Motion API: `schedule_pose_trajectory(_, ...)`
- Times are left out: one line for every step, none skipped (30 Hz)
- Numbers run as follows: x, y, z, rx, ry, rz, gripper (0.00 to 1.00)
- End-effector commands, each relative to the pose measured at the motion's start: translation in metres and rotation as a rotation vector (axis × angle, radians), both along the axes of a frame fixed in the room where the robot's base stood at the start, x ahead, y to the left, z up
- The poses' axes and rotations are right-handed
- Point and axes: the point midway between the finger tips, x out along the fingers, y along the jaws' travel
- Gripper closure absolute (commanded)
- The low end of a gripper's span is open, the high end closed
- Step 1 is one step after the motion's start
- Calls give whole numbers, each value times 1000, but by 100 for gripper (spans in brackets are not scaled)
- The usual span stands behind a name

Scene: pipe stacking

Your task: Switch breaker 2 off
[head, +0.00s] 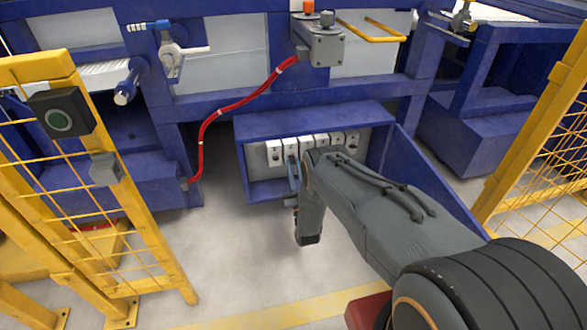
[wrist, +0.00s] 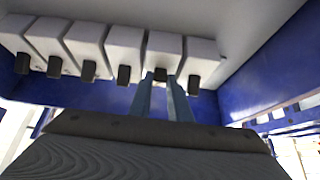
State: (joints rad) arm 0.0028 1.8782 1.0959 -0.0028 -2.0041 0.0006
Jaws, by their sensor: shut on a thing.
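A row of white breakers with black levers sits in an open blue box (head: 310,115) in the head view. Breaker 2 (head: 290,146), taken as the second from the left there, has my gripper (head: 292,172) at its front. In the wrist view the row looks turned over, and this breaker (wrist: 164,53) is second from the right. Its black lever (wrist: 160,74) lies between the two fingertips of my gripper (wrist: 160,84), which are shut on it. This lever sits slightly higher in the wrist view than its neighbours' line. Numbers are not legible.
Neighbouring levers (wrist: 123,75) and (wrist: 193,85) stand close on both sides of my fingers. The blue box's open door (head: 432,185) stands to the right, near my arm. A red cable (head: 222,110) runs at left. Yellow fences stand at both sides.

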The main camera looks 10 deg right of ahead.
Motion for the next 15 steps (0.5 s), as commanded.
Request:
schedule_pose_trajectory(0, 0, -1, 0, 2, 0, 100)
schedule_pose_trajectory(0, 0, -1, 0, 2, 0, 100)
schedule_pose_trajectory(0, 0, -1, 0, 2, 0, 100)
schedule_pose_trajectory(0, 0, -1, 0, 2, 0, 100)
schedule_pose_trajectory(0, 0, -1, 0, 2, 0, 100)
schedule_pose_trajectory(0, 0, -1, 0, 3, 0, 76)
schedule_pose_trajectory(0, 0, -1, 0, 2, 0, 71)
schedule_pose_trajectory(0, 0, -1, 0, 2, 0, 66)
schedule_pose_trajectory(0, 0, 0, 0, 2, 0, 64)
schedule_pose_trajectory(0, 0, 0, 0, 2, 0, 64)
schedule_pose_trajectory(0, 0, 0, 0, 2, 0, 64)
schedule_pose_trajectory(0, 0, 0, 0, 2, 0, 64)
schedule_pose_trajectory(0, 0, 0, 0, 2, 0, 64)
schedule_pose_trajectory(0, 0, 0, 0, 2, 0, 64)
schedule_pose_trajectory(0, 0, 0, 0, 2, 0, 64)
